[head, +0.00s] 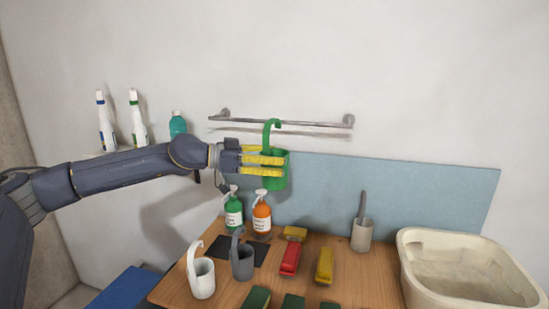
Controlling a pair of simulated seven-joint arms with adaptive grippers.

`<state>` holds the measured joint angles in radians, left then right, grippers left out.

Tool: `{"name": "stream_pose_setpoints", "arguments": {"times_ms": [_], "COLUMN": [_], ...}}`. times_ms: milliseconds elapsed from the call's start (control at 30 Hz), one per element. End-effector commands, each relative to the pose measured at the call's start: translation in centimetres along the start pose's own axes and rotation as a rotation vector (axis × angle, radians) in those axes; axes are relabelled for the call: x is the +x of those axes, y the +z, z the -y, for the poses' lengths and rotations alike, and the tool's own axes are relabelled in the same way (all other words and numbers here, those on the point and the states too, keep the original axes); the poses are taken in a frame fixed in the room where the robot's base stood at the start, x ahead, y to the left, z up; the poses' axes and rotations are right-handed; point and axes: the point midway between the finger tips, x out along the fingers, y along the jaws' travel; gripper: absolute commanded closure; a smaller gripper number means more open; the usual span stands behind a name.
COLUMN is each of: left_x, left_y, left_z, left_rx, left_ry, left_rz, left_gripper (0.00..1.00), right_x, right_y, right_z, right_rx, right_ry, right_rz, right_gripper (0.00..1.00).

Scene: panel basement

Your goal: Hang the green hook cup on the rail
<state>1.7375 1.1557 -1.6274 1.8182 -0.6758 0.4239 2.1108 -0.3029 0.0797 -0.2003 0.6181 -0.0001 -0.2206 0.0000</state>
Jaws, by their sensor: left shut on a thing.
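The green hook cup (274,176) is upright in the air, with its curved hook at the top. My left gripper (265,160) comes in from the left, and its yellow fingers are shut on the cup. The metal rail (290,121) is fixed to the wall behind. The cup's hook top overlaps the rail in this view; I cannot tell whether they touch. The right gripper is not in view.
Green (233,211) and orange (262,217) bottles stand below the held cup. A cream basin (408,262) is at right.

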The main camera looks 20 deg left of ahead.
Motion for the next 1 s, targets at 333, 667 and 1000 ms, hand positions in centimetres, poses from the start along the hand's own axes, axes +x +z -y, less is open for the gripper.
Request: {"name": "stream_pose_setpoints", "arguments": {"times_ms": [333, 667, 1000], "left_x": [0.4, 1.7, 3.2], "left_y": [-0.4, -0.6, -0.8], "left_z": [0.4, 1.7, 3.4], "left_rx": [-0.004, -0.005, -0.005], "left_ry": [-0.037, -0.036, -0.037], "left_rz": [-0.001, 0.000, 0.000], "left_gripper": [0.64, 0.64, 0.64], "right_x": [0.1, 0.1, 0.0], "right_y": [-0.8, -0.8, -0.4], "right_z": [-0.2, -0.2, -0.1], "right_rx": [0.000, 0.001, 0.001], "right_ry": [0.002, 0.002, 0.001], "right_rz": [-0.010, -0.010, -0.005], "right_gripper": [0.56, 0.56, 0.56]}}
